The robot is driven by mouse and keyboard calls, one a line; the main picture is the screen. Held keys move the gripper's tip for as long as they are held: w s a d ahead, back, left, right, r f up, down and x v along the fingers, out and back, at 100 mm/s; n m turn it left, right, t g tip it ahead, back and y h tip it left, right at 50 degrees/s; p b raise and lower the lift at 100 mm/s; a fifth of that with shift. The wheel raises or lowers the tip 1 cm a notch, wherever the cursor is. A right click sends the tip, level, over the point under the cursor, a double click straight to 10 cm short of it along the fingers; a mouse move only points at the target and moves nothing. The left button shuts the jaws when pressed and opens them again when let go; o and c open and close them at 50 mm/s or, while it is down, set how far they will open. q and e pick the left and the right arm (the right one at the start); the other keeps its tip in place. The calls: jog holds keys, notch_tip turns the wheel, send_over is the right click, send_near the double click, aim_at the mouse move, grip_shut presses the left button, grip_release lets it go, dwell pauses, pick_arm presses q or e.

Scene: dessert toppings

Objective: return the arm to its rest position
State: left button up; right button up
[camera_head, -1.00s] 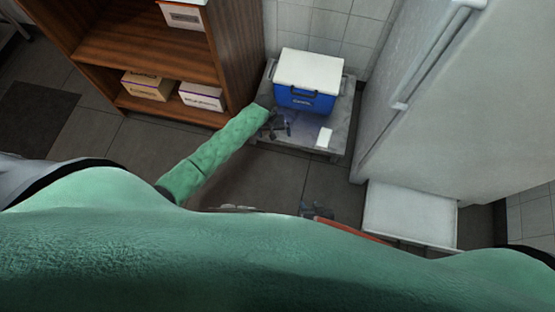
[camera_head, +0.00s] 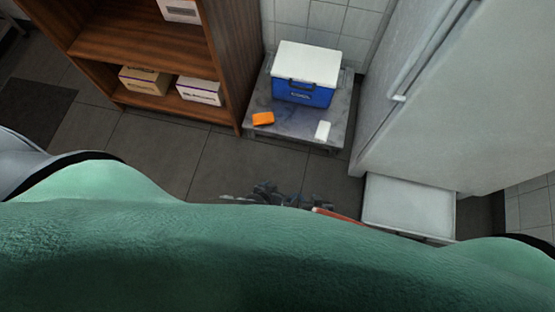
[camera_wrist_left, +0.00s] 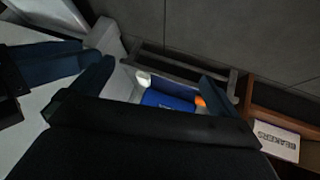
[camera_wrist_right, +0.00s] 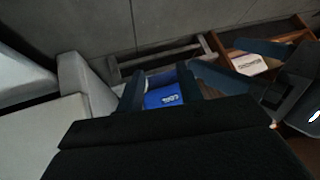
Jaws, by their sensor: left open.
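My left gripper (camera_head: 264,193) is drawn back close to my green torso in the head view, above the floor. In the left wrist view its two dark fingers (camera_wrist_left: 152,88) are spread with nothing between them in grasp. My right gripper (camera_head: 318,201) is beside it, partly hidden by my torso. Its fingers (camera_wrist_right: 161,86) stand apart and empty in the right wrist view.
A blue cooler with a white lid (camera_head: 306,75) and a small white item (camera_head: 322,130) stand on the table. A wooden shelf (camera_head: 145,50) with boxes is at left. A fridge (camera_head: 430,110) and a white low unit (camera_head: 410,205) are at right. The floor between is clear.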

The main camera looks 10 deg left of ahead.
pick_arm(q)
jog(key=shift+s+a+r, duration=0.1)
jog(key=shift+s+r, duration=0.3)
jog(key=shift+s, duration=0.2)
jog(key=s+a+r+g+p, duration=0.1)
jog(key=r+p, duration=0.4)
jog(key=r, duration=0.8)
jog(key=a+r+g+y+p, duration=0.1)
jog(key=a+r+p, duration=0.3)
jog(key=r, duration=1)
jog(key=s+a+r+g+y+p, duration=0.1)
jog(key=r+p, duration=0.5)
jog(key=r, duration=0.7)
jog(key=shift+s+a+r+g+p, duration=0.15)
jog(key=shift+s+a+g+p, duration=0.2)
jog(key=shift+a+g, duration=0.65)
pick_arm(e)
jog(key=s+d+r+g+h, duration=0.1)
jog(key=d+r, duration=0.3)
jog(key=r, duration=1.6)
jog(key=s+d+r+g+h, duration=0.1)
jog(key=d+r+g, duration=0.3)
jog(key=r, duration=1.6)
jog(key=shift+s+r, duration=0.2)
jog(key=shift+s, duration=0.1)
